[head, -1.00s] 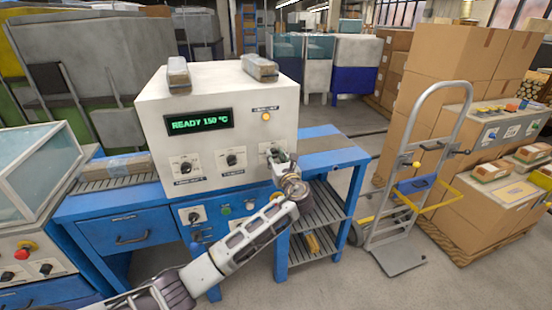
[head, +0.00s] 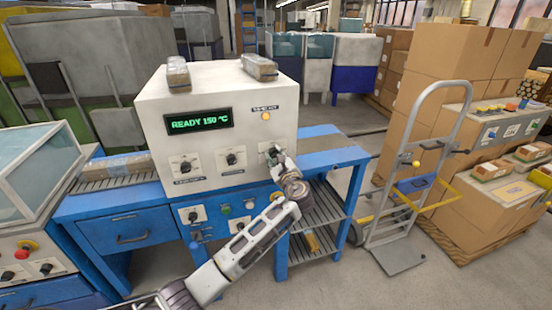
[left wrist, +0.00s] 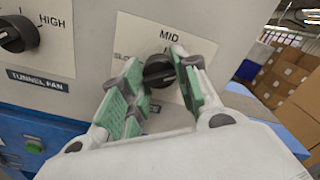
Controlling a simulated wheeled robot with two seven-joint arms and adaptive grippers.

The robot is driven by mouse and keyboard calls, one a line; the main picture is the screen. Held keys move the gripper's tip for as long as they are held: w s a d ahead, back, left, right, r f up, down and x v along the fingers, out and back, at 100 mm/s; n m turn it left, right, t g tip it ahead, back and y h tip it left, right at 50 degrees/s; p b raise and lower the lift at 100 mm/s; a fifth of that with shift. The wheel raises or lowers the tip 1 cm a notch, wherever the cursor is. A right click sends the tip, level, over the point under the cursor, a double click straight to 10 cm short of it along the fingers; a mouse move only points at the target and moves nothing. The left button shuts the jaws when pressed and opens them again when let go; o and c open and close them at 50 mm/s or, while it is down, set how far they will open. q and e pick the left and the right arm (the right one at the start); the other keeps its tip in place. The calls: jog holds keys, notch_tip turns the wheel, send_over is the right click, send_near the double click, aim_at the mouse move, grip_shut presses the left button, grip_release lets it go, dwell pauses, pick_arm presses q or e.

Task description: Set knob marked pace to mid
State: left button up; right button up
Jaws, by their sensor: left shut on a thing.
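The white machine (head: 150,115) has a row of three black knobs on its front face. My left gripper (head: 279,155) is at the rightmost knob (left wrist: 158,71). In the left wrist view the green-padded fingers of this gripper (left wrist: 160,85) are on either side of the knob, shut on it. The plate (left wrist: 130,28) behind it reads MID at the top and SLOW, partly covered, at the left. I cannot tell exactly where the knob's pointer stands. My right gripper is not in view.
The tunnel fan knob (left wrist: 15,36) is to the left, and a green button (left wrist: 34,146) sits on the blue panel below. The display (head: 199,122) reads READY 150 °C. A hand truck (head: 400,200) and stacked cartons (head: 450,80) stand at the right.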

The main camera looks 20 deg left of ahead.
pick_arm(q)
jog(key=shift+n+b, duration=2.85)
jog(key=shift+n, duration=2.75)
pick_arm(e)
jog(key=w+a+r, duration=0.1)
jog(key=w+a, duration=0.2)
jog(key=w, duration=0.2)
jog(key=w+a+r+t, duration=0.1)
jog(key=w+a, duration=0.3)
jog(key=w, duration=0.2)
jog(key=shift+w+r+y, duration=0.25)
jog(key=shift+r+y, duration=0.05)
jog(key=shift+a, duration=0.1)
pick_arm(q)
jog(key=o, duration=1)
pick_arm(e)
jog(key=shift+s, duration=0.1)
pick_arm(q)
jog(key=shift+s+d, duration=0.1)
jog(key=shift+v, duration=3.6)
